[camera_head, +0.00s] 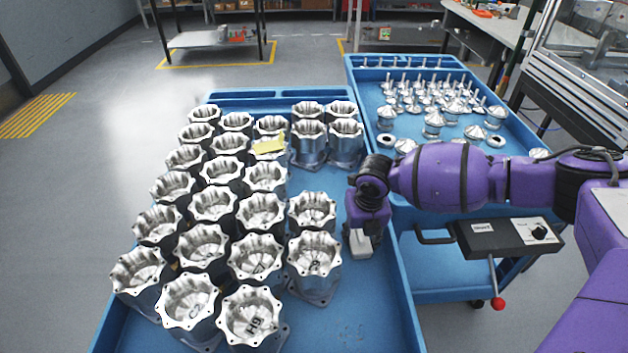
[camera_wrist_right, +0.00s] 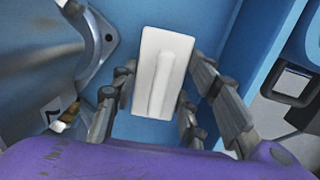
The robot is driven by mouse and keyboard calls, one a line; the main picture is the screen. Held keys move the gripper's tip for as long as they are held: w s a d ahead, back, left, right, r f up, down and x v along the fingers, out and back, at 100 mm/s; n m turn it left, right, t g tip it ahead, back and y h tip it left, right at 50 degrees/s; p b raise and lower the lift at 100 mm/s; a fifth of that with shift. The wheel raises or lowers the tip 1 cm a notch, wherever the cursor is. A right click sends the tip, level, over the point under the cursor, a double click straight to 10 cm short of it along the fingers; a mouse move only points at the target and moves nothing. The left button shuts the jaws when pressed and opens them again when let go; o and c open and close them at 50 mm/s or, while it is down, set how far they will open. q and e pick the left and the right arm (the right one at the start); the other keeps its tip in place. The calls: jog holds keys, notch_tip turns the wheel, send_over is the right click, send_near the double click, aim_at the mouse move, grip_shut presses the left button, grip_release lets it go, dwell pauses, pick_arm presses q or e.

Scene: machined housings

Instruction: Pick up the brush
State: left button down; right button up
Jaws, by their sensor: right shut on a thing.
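The brush appears to be the white rectangular block with a raised ridge along its middle (camera_wrist_right: 163,75), seen from above in the wrist view. It also shows as a pale block (camera_head: 360,244) low at the gripper in the head view. My right gripper (camera_wrist_right: 152,108) has its dark fingers on both sides of it and is shut on it. In the head view my right gripper (camera_head: 362,228) is over the blue cart's right side, just right of the housings. The bristles are hidden. I cannot tell whether the brush touches the cart floor. My left gripper is out of view.
Metal housings (camera_head: 213,204) stand in rows on the blue cart (camera_head: 374,318); one (camera_wrist_right: 60,50) is close left of my fingers. A yellow cloth-like piece (camera_head: 269,146) lies on a housing. A second blue cart (camera_head: 354,76) holds several metal parts. The front right cart floor is clear.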

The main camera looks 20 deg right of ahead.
notch_tip(320, 180, up, 10)
jog(key=shift+f, duration=0.1)
dwell(0.4)
jog(key=o, duration=0.5)
jog(key=c, duration=0.3)
